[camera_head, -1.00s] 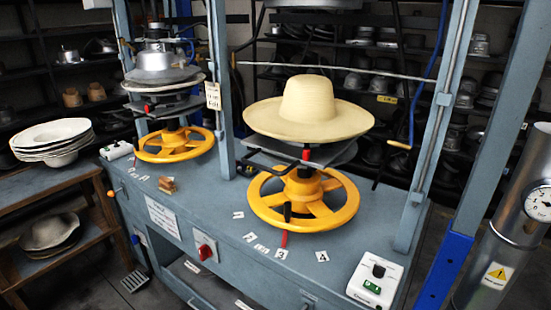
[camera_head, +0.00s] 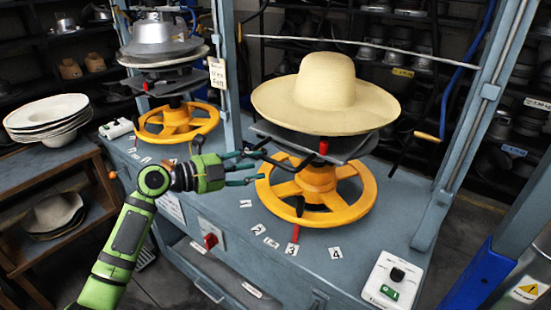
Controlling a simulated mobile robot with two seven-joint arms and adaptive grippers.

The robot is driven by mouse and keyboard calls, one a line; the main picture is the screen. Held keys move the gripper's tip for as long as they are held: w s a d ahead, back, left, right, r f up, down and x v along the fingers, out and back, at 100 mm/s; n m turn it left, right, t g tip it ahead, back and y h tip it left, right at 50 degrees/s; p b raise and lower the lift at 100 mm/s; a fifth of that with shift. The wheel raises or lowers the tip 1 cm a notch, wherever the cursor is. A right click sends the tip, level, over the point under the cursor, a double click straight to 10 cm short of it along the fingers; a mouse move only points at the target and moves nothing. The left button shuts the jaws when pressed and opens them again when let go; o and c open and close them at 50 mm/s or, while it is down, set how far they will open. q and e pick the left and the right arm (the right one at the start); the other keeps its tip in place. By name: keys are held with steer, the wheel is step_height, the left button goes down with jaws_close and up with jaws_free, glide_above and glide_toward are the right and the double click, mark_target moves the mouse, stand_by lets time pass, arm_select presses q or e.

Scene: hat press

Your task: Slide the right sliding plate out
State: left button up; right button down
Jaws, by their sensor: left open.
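The right sliding plate (camera_head: 345,149) is a dark grey plate under a straw hat (camera_head: 327,80), above a yellow handwheel (camera_head: 318,180) on the right press. My left gripper (camera_head: 254,166) is open at the left of the plate, beside the handle's left end. I cannot tell whether its fingers touch the handle. The hat hides much of the plate. My right gripper is not in view.
A second press with a yellow handwheel (camera_head: 177,122) stands at the left. Blue-grey posts (camera_head: 490,92) flank the right press. A white control box (camera_head: 396,281) sits at the front right. A stack of pale hats (camera_head: 48,113) is on a wooden shelf at the left.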

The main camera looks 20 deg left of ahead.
mark_target(272, 163)
arm_select(q)
steer(key=p+x, duration=0.2)
steer(key=x, duration=0.3)
steer(key=shift+d+r+p, duration=0.1)
steer(key=shift+r+p, duration=0.05)
steer(key=shift+p, duration=0.25)
steer(key=shift+w+d+f, duration=0.3)
steer(key=shift+w+f, duration=0.05)
steer(key=shift+w, duration=0.05)
jaws_close()
